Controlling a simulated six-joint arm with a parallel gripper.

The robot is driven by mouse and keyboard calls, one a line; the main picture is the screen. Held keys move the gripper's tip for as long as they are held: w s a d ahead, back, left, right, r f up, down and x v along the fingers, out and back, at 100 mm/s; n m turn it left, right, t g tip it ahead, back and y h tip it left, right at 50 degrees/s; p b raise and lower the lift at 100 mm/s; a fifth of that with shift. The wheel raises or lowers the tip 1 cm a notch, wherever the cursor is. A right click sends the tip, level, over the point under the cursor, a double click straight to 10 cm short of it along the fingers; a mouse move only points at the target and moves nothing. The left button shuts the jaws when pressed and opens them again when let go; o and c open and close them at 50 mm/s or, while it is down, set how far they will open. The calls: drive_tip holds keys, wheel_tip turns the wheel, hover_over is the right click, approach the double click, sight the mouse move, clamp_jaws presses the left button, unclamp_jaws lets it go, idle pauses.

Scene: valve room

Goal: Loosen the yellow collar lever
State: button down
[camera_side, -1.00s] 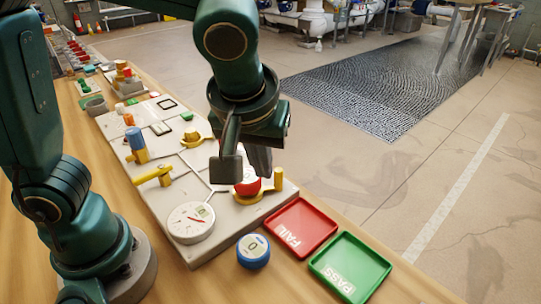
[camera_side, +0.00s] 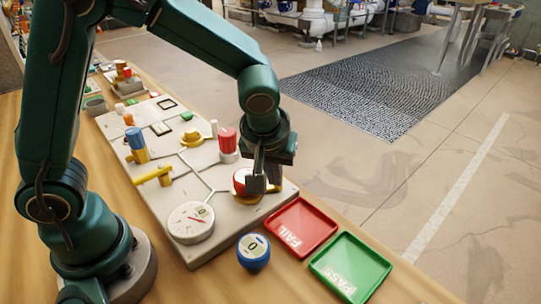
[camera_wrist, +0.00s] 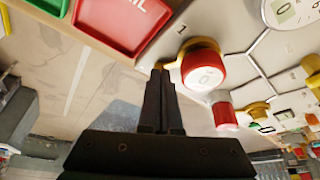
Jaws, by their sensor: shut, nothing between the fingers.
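The yellow collar lever (camera_wrist: 172,64) shows in the wrist view around the base of a red knob (camera_wrist: 203,69), its arm reaching left toward my fingertips. In the side view the red knob (camera_side: 240,180) stands at the near right of the grey panel, and the collar (camera_side: 246,199) is mostly hidden behind my fingers. My gripper (camera_side: 263,186) points down just right of the knob. In the wrist view its fingers (camera_wrist: 160,72) are together and empty, with the tips close beside the lever's end; I cannot tell whether they touch.
A round gauge (camera_side: 189,222), a red cylinder (camera_side: 228,140), a blue cylinder (camera_side: 137,145) and another yellow lever (camera_side: 152,175) stand on the panel (camera_side: 222,247). A blue counter (camera_side: 253,251), a red FAIL tray (camera_side: 301,227) and a green PASS tray (camera_side: 350,267) lie beside it.

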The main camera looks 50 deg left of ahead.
drive_tip(key=shift+w+a+n+y, duration=0.2)
drive_tip(key=shift+w+n+y, duration=0.15)
drive_tip(key=shift+n, duration=0.55)
drive_tip(key=shift+w+a+n+g, duration=0.2)
drive_tip(key=shift+n+g, duration=0.1)
drive_tip(key=shift+n, duration=0.2)
drive_tip(key=n, duration=0.1)
drive_tip(key=w+a+n+g+y, duration=0.1)
drive_tip(key=n, duration=0.1)
drive_tip(key=shift+a, duration=0.15)
drive_tip(key=n, duration=0.2)
drive_tip(key=a+n+g, duration=0.1)
drive_tip(key=shift+w+a+n, duration=0.2)
drive_tip(key=shift+w+n, duration=0.1)
drive_tip(key=shift+n, duration=0.1)
drive_tip(key=shift+a+n+g, duration=0.65)
drive_tip(key=shift+n+g, duration=0.05)
drive_tip(key=shift+n, duration=0.6)
drive_tip(key=shift+v, duration=2.55)
